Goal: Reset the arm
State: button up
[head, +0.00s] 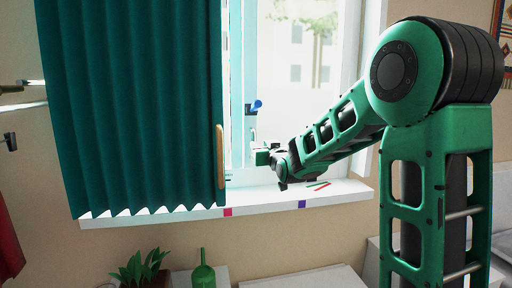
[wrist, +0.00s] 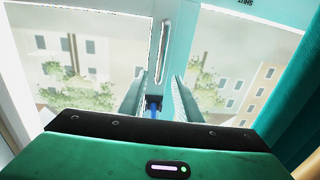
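My arm reaches in from the right in the head view, and my gripper (head: 260,156) is in front of the window, just above the sill. In the wrist view my gripper (wrist: 159,92) has its two fingers apart, with a gap between them and nothing seen held. A blue handle (head: 255,106) on the window frame is above my gripper in the head view. A blue part (wrist: 154,104) shows between the fingers in the wrist view; whether it touches them I cannot tell. A pale upright bar (wrist: 163,50) lies beyond the fingertips.
A teal curtain (head: 135,100) hangs left of my gripper, with a wooden handle (head: 220,156) at its edge. The white sill (head: 260,200) carries coloured marks and thin red and green sticks (head: 318,185). A green bottle (head: 203,272) and a plant (head: 140,268) stand below.

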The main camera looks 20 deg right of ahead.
jog(key=shift+s, duration=0.55)
jog(key=s+d+f+m+g, duration=0.1)
jog(key=s+d+f+g, duration=0.1)
jog(key=s+f+g, duration=0.45)
jog(key=s+d+f+m+g+h, duration=0.1)
jog(key=s+d+f, duration=0.25)
jog(key=s, duration=0.65)
jog(key=s+d+f+m+g, duration=0.1)
jog(key=s+d+f+g, duration=0.15)
jog(key=s+f, duration=0.4)
jog(key=s+a+f+g+y, duration=0.1)
jog(key=s+a+g, duration=0.1)
jog(key=s, duration=0.7)
jog(key=s+a+f+m+g+y, duration=0.1)
jog(key=s+f+g, duration=0.1)
jog(key=s, duration=0.7)
jog(key=s+a+f+m+g+y, duration=0.1)
jog(key=s+g, duration=0.3)
jog(key=s, duration=0.5)
jog(key=shift+a+f, duration=0.3)
jog(key=shift+a, duration=0.5)
